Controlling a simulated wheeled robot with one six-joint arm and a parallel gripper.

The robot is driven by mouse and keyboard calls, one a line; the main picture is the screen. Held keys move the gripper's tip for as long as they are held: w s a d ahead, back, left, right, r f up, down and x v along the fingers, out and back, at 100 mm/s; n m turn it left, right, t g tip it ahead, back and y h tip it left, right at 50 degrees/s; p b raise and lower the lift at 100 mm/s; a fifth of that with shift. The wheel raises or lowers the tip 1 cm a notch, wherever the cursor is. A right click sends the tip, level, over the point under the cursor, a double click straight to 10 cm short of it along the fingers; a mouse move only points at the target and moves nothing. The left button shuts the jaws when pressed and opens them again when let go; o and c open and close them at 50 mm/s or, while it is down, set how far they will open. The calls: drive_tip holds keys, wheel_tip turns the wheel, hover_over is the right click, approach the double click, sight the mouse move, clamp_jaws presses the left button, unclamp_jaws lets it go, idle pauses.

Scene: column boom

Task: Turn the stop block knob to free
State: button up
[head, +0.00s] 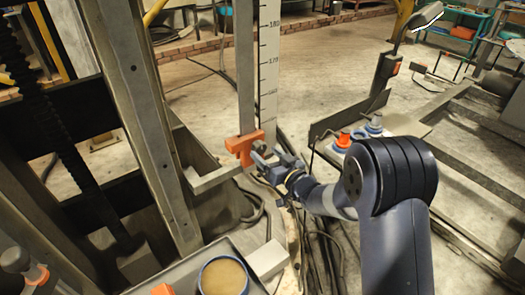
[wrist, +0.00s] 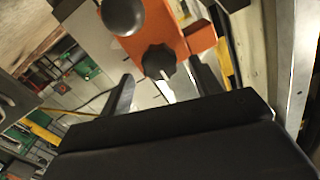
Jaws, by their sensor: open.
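The orange stop block (head: 244,147) sits on a vertical grey rail beside a white scale in the head view. In the wrist view the orange block (wrist: 178,30) carries a dark lobed knob (wrist: 158,62) and a larger round dark ball (wrist: 123,16) at upper left. My gripper (head: 264,153) is close to the block's right side in the head view. In the wrist view my open gripper (wrist: 160,84) has one finger to the left and one to the right of the lobed knob. I cannot tell whether either finger touches it. The knob's setting is not readable.
The scale (head: 268,60) stands just right of the rail. A grey steel column (head: 140,110) and a ledge (head: 215,180) are to the left. A tray with a round tin (head: 223,276) is at the bottom. Cables lie on the floor below my arm.

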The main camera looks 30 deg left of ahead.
drive_tip(key=shift+x, duration=1.45)
drive_tip(key=c, duration=1)
